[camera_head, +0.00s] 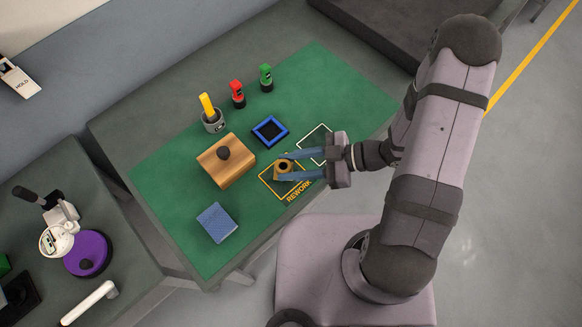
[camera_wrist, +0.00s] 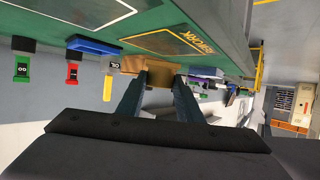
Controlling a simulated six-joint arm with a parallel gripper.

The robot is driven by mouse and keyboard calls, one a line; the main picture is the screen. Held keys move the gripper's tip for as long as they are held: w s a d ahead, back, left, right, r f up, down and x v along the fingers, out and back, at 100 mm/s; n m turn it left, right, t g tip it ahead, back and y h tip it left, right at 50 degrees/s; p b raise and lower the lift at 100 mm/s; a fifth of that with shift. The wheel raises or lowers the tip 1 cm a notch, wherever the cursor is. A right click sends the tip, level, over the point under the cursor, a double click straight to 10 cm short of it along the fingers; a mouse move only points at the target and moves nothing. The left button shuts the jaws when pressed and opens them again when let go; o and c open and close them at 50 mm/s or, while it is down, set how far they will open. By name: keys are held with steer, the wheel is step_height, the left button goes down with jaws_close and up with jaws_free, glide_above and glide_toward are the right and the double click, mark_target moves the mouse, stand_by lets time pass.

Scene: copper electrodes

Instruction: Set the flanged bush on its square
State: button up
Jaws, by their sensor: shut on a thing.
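The flanged bush (camera_head: 284,165) is a small brass-coloured piece with a dark hole in its top. In the head view it sits between the two blue fingers of my gripper (camera_head: 279,167), which are shut on it. It appears upright, over the yellow-outlined square marked REWORK (camera_head: 267,181). I cannot tell whether it touches the mat. A white-outlined square (camera_head: 318,133) lies just behind, partly hidden by my gripper. In the wrist view, the fingers of my gripper (camera_wrist: 160,75) reach forward with a tan shape between them. The bush is not clear there, but the REWORK square (camera_wrist: 165,44) shows.
A wooden block with a dark knob (camera_head: 222,166) stands left of my gripper. A blue tray (camera_head: 270,131), a cup with a yellow item (camera_head: 213,120), a red piece (camera_head: 237,95) and a green piece (camera_head: 266,78) stand behind. A blue pad (camera_head: 217,222) lies at front left.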

steer(key=shift+f, duration=1.15)
steer(key=shift+f, duration=0.1)
steer(key=o, duration=1.2)
steer(key=shift+o, duration=0.2)
